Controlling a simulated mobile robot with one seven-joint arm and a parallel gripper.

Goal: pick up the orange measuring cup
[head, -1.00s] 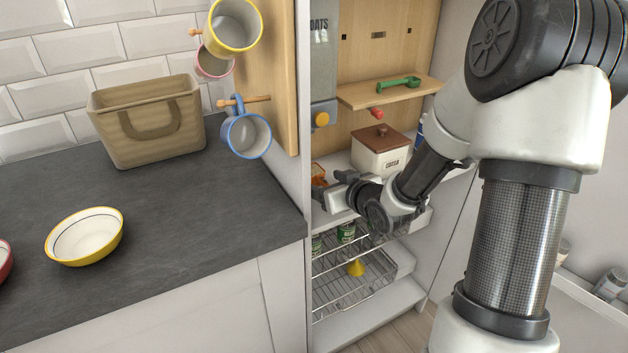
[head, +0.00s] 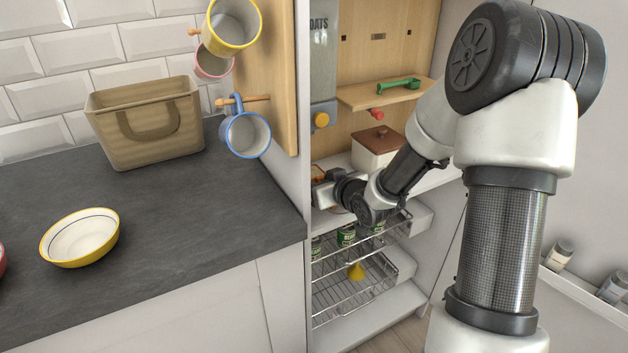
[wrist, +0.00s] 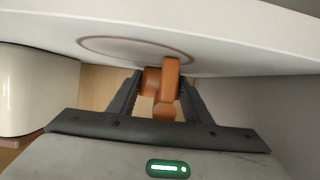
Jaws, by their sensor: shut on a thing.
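The orange measuring cup (wrist: 171,75) is between the two dark fingers of my gripper (wrist: 163,84) in the wrist view. My gripper is shut on it, with a finger on each side. A rounded orange part hangs between the fingers. The cup is close to a white shelf surface (wrist: 240,40); I cannot tell whether it touches it. In the head view my gripper (head: 323,194) is at the left side of the cupboard, partly cut off by the cupboard's side panel.
A white canister with a brown lid (head: 374,154) stands on the shelf beside my arm; it also shows in the wrist view (wrist: 30,90). Above is a wooden shelf (head: 370,95) with a green scoop (head: 398,84). Wire racks (head: 350,285) with cans and a yellow funnel (head: 355,271) are below.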

